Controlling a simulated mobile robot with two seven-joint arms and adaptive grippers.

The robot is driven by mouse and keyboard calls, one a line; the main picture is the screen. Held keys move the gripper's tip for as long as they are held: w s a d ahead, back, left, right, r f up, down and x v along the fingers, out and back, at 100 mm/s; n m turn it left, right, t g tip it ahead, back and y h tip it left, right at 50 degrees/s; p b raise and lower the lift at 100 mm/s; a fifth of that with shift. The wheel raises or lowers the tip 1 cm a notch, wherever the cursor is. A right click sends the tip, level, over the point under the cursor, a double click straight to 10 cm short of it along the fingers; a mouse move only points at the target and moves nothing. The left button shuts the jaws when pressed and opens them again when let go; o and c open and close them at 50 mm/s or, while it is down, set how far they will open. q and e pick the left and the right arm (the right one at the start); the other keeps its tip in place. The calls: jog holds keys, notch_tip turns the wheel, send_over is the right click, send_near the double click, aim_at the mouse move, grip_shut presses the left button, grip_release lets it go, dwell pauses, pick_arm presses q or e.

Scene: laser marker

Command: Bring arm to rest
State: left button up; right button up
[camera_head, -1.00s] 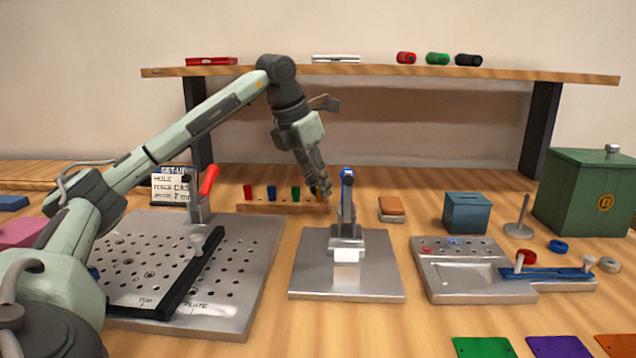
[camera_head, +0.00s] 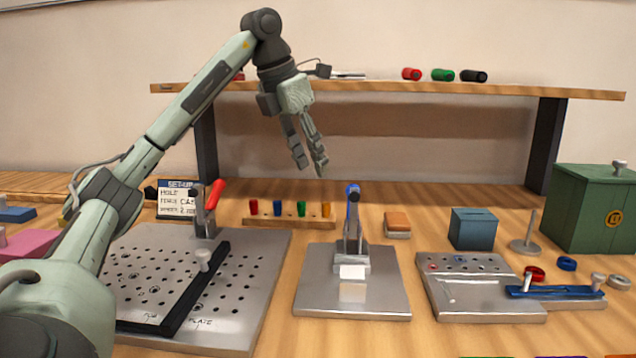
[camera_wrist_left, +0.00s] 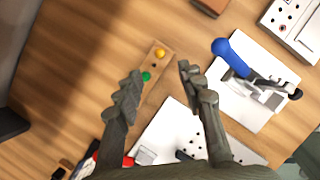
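My left gripper (camera_head: 309,168) is raised in the air in front of the shelf, above the row of coloured pegs. It is open and empty, pointing downward. In the left wrist view its two fingers (camera_wrist_left: 160,85) are spread apart with only the table and the peg rack between and below them. My left arm comes in from the left, bent at a high elbow. My right gripper is not in view.
Below are a perforated plate (camera_head: 250,290) with a red-handled clamp (camera_head: 214,195), a peg rack (camera_head: 280,221), and a blue-handled press (camera_head: 352,225) on a metal base. A shelf (camera_head: 560,92) spans the back. A blue box (camera_head: 473,228) and green box (camera_head: 595,212) stand right.

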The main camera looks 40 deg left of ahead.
pick_arm(q)
jog(key=shift+v, duration=1.25)
jog(key=shift+f, duration=0.1)
